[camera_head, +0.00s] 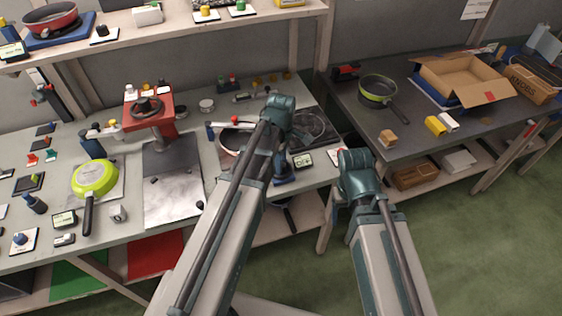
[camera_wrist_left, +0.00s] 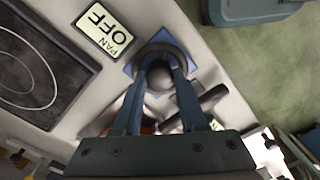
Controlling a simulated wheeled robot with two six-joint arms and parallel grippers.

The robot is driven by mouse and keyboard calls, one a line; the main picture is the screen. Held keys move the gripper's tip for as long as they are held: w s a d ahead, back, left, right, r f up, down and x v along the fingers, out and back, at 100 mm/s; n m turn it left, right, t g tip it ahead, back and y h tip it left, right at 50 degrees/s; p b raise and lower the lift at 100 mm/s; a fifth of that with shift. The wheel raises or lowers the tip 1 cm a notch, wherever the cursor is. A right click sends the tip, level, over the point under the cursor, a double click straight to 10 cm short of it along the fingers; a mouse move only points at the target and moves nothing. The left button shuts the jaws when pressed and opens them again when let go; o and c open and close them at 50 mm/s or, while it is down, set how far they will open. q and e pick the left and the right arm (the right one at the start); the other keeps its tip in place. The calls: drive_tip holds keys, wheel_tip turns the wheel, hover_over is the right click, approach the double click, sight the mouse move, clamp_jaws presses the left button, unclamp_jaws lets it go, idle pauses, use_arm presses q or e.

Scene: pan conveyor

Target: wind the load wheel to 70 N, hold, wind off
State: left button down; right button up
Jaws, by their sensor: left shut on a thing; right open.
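A black handwheel (camera_head: 147,106) sits on top of a red stand (camera_head: 132,122) on the left bench; it is the only large wheel I make out. My left gripper (camera_head: 283,178) is far to its right, low at the bench's front right corner. In the left wrist view its fingers (camera_wrist_left: 160,78) are shut on a grey round knob (camera_wrist_left: 160,72) with a dark ring around it on a blue plate (camera_wrist_left: 130,67). A display (camera_wrist_left: 104,28) beside it reads PAN OFF. My right gripper (camera_head: 338,195) is mostly hidden below its wrist, right of the bench corner.
A hob (camera_head: 310,125) and a pan lie behind my left gripper. A metal plate (camera_head: 172,190) and a green pan (camera_head: 93,178) are on the left bench. The right bench holds a dark pan (camera_head: 378,90) and an open box (camera_head: 465,78). Green floor is open at the lower right.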

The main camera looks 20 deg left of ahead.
use_arm(q)
drive_tip(key=shift+n, duration=2.3)
drive_tip(key=shift+c, duration=2.3)
unclamp_jaws()
drive_tip(key=shift+r, duration=0.1)
wheel_tip(320, 180, up, 14)
drive_tip(key=p, duration=1.4)
drive_tip(key=shift+f, duration=0.2)
drive_tip(key=shift+w, duration=0.1)
